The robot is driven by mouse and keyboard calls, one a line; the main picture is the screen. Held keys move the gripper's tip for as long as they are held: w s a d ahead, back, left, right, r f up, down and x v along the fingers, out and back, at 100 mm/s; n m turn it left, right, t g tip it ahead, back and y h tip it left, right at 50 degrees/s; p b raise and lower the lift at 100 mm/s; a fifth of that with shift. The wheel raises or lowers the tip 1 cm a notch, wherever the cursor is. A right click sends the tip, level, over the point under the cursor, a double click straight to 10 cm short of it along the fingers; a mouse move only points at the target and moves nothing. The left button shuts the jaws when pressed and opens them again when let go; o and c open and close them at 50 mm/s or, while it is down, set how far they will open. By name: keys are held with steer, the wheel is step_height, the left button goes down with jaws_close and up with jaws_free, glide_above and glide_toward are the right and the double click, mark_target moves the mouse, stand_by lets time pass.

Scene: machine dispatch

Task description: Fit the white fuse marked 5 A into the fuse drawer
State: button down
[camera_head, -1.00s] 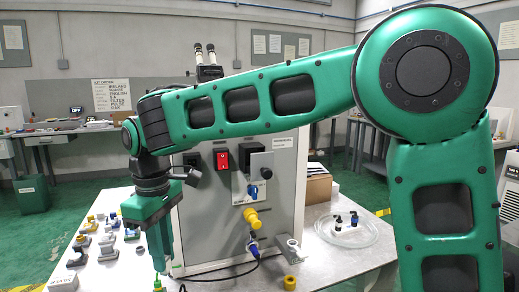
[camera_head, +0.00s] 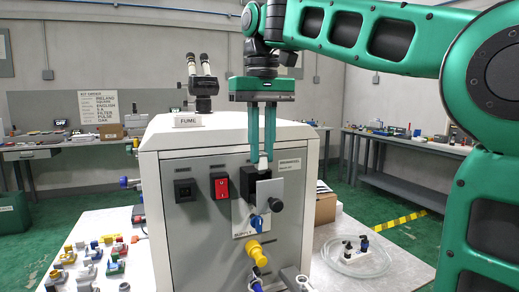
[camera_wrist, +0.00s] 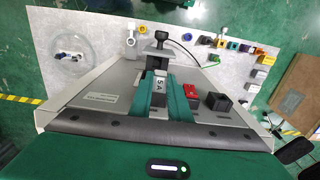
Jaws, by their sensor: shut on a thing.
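My gripper (camera_head: 263,158) points down in front of the machine's front panel. It is shut on a small white fuse (camera_head: 263,160). In the wrist view, the fuse (camera_wrist: 159,84) shows the mark 5 A between the green fingertips. Just below the fuse, a black housing (camera_head: 255,172) with a grey plate (camera_head: 269,195) stands out from the panel; it looks like the fuse drawer. The fingertips hide part of it, and I cannot tell whether the fuse touches it.
The machine (camera_head: 190,225) carries a red switch (camera_head: 220,186), a black socket (camera_head: 183,191), a blue knob (camera_head: 256,221) and a yellow plug (camera_head: 255,249). Several coloured parts lie on the table at left. A clear dish (camera_head: 357,258) stands at right.

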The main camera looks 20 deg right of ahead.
mark_target(265, 169)
steer(key=shift+d, duration=0.3)
steer(key=shift+s, duration=0.15)
steer(key=shift+f, duration=2.4)
steer(key=shift+f, duration=0.8)
steer(key=c, duration=1.6)
jaws_free()
